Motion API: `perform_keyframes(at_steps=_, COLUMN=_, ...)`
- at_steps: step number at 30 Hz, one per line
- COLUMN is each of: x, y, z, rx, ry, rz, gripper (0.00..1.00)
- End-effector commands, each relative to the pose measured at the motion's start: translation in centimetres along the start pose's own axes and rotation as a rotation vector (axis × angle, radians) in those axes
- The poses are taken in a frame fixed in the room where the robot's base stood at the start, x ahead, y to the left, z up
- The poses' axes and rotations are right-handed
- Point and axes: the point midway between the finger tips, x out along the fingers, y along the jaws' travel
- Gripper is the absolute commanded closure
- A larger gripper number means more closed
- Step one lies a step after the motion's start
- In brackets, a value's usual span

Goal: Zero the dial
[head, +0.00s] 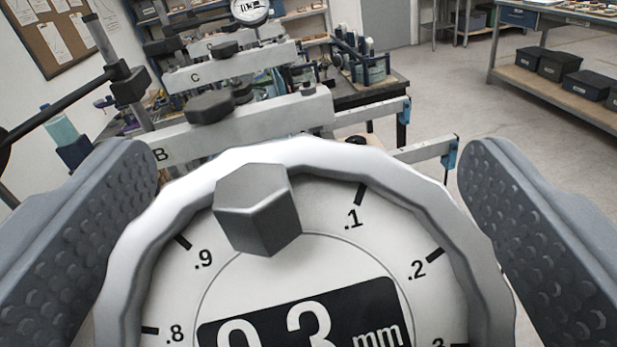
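A large round dial (325,225) with a scalloped silver bezel (310,152) fills the lower middle of the head view. Its white face shows marks .8, .9, .1 and .2, and a black display (305,320) reads 0.3 mm. A grey hexagonal knob (257,208) sits over the top of the face, between .9 and .1, hiding that part. My gripper (308,170) has its two dimpled grey fingers far apart, one on each side of the bezel. I cannot tell whether the pads press on the rim. The dial's lower part is cut off.
Behind the dial stand lever frames with pale beams marked B (240,125) and C (230,65). Another small dial (250,10) is at the top. A dark bench (385,90) stands behind; a table with dark boxes (570,68) is at right. The floor between is clear.

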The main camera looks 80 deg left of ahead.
Motion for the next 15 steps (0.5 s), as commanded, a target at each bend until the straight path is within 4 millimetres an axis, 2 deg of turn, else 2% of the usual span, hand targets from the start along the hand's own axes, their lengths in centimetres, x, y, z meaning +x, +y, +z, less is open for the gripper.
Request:
perform_keyframes(at_steps=1, x=-0.01, y=0.0, z=-0.01, rx=0.0, ry=0.0, rz=0.0, gripper=0.26)
perform_keyframes(at_steps=3, x=-0.02, y=0.0, z=-0.01, rx=0.0, ry=0.0, rz=0.0, gripper=0.45)
perform_keyframes(at_steps=5, x=-0.02, y=0.0, z=-0.01, rx=0.0, ry=0.0, rz=0.0, gripper=0.6)
perform_keyframes(at_steps=15, x=-0.07, y=0.09, z=0.2, rx=0.03, ry=0.001, rz=0.03, gripper=0.6)
